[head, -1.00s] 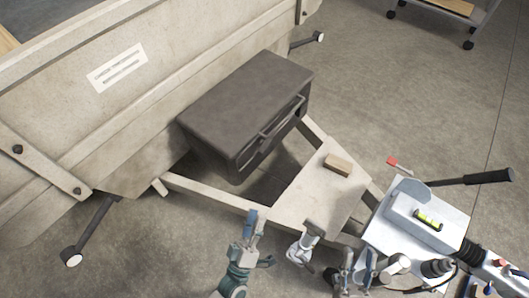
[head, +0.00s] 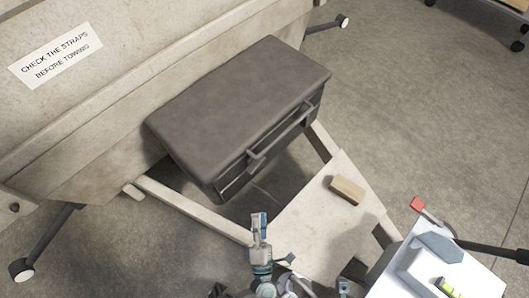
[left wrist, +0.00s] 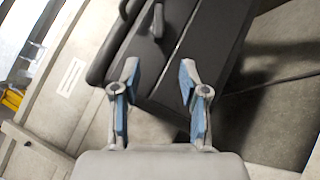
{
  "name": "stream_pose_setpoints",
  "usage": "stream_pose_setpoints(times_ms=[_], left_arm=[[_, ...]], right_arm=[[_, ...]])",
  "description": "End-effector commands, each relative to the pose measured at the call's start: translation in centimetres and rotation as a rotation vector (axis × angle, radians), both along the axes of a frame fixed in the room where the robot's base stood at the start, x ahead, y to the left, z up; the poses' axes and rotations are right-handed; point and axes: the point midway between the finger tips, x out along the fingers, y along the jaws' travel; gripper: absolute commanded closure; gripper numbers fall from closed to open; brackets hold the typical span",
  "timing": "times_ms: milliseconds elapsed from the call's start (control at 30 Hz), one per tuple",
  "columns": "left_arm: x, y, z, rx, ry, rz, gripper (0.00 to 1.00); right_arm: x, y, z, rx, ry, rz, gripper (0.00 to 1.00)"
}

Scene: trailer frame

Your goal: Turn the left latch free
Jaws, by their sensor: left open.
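The dark grey toolbox (head: 235,105) sits on the trailer frame, its front with a bar handle (head: 282,132) facing lower right. In the left wrist view, a small dark upright piece (left wrist: 158,22) stands on the box front (left wrist: 180,35) and may be the left latch. My left gripper (head: 260,224) is open and empty, below and in front of the box. In the left wrist view its two blue-padded fingers (left wrist: 158,82) are apart, short of the dark piece. A likely right gripper tip (head: 344,286) barely shows at the bottom edge.
A wooden block (head: 347,190) lies on the pale tongue plate (head: 318,222). A white unit with a level vial (head: 430,262) and a red-tipped lever (head: 417,204) stand at right. The trailer wall (head: 130,75) rises behind the box. Open floor (head: 420,100) lies right.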

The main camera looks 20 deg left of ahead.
Motion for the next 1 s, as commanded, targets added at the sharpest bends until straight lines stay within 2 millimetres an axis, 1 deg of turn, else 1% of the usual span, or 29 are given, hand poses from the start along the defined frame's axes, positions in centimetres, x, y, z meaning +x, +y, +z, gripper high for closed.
stream_pose_setpoints(times_ms=[33,133,233,533,600,700,833,1000], left_arm=[[0.1,0.0,-0.2,-0.004,0.001,0.001,0.56],[0.9,0.3,0.2,-0.002,-0.002,0.003,0.56],[2.3,1.0,0.7,0.001,-0.002,0.003,0.56],[8.4,4.2,2.7,0.002,0.0,0.002,0.56],[9.7,5.0,3.2,0.002,0.0,0.002,0.56],[11.5,6.0,3.8,0.0,0.002,0.002,0.56],[13.2,6.8,4.5,0.001,0.001,0.002,0.56],[14.4,7.4,5.1,0.003,0.0,0.001,0.56]], right_arm=[[0.0,-0.1,0.0,0.002,-0.003,0.0,0.6],[0.0,-0.3,0.0,0.006,-0.009,0.001,0.6],[0.1,-0.4,-0.1,0.007,-0.014,0.0,0.6],[0.5,-0.2,-0.2,0.005,-0.044,0.001,0.6],[0.8,-0.1,-0.3,0.005,-0.049,0.002,0.6],[1.0,-0.1,-0.3,0.004,-0.056,0.002,0.6],[1.1,0.0,-0.2,0.005,-0.067,0.002,0.6],[0.9,0.0,0.2,0.006,-0.085,0.001,0.6]])
